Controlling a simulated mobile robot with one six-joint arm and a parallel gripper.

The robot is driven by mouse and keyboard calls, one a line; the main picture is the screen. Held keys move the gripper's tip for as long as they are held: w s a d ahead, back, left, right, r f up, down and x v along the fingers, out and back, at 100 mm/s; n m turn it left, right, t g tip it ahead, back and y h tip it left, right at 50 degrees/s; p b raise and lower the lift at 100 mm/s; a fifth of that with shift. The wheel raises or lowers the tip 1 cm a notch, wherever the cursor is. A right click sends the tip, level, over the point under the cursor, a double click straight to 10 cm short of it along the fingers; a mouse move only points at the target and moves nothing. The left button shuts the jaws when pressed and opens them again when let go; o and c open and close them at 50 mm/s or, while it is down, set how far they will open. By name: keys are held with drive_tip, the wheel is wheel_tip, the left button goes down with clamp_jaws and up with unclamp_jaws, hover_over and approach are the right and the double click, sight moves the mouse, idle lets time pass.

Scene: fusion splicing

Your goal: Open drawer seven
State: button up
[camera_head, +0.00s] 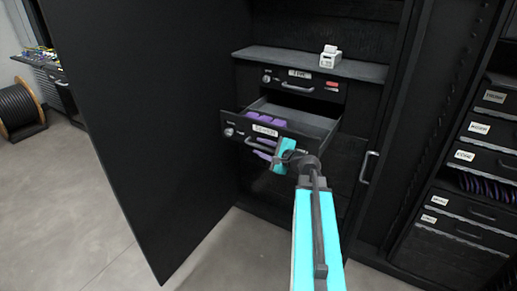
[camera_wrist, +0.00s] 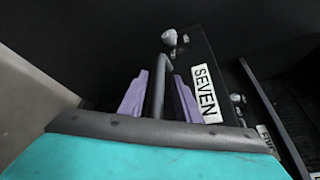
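Drawer seven (camera_head: 310,121) is a black drawer pulled well out of the cabinet, with purple items (camera_head: 268,119) inside at the left. Its white label (camera_head: 264,130) sits on the front and reads SEVEN in the wrist view (camera_wrist: 205,93). A bar handle (camera_wrist: 161,75) stands off the front. My gripper (camera_head: 266,151) is at this handle, with its teal body in front of and below the drawer. The arm partly hides the lower cabinet.
The drawer above (camera_head: 304,84) is shut. A small white device (camera_head: 330,57) stands on the shelf over it. A large black cabinet door (camera_head: 150,120) stands open at the left. Another labelled drawer stack (camera_head: 485,160) is at the right. Bare floor (camera_head: 90,225) lies at the left.

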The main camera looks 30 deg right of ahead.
drive_tip(key=shift+w+a, duration=0.15)
drive_tip(key=shift+a, duration=0.05)
drive_tip(key=v, duration=0.5)
drive_tip(key=shift+s+r, duration=0.3)
drive_tip(key=shift+d+p, duration=0.1)
drive_tip(key=shift+p, duration=0.75)
drive_tip(key=shift+s+d+p, duration=0.1)
drive_tip(key=shift+s+p, duration=0.15)
drive_tip(key=shift+p, duration=0.95)
drive_tip(key=p+v, duration=0.2)
drive_tip(key=p, duration=0.5)
drive_tip(key=p+v, duration=0.5)
drive_tip(key=p, duration=0.2)
drive_tip(key=shift+s+p, duration=0.25)
drive_tip(key=shift+p, duration=0.05)
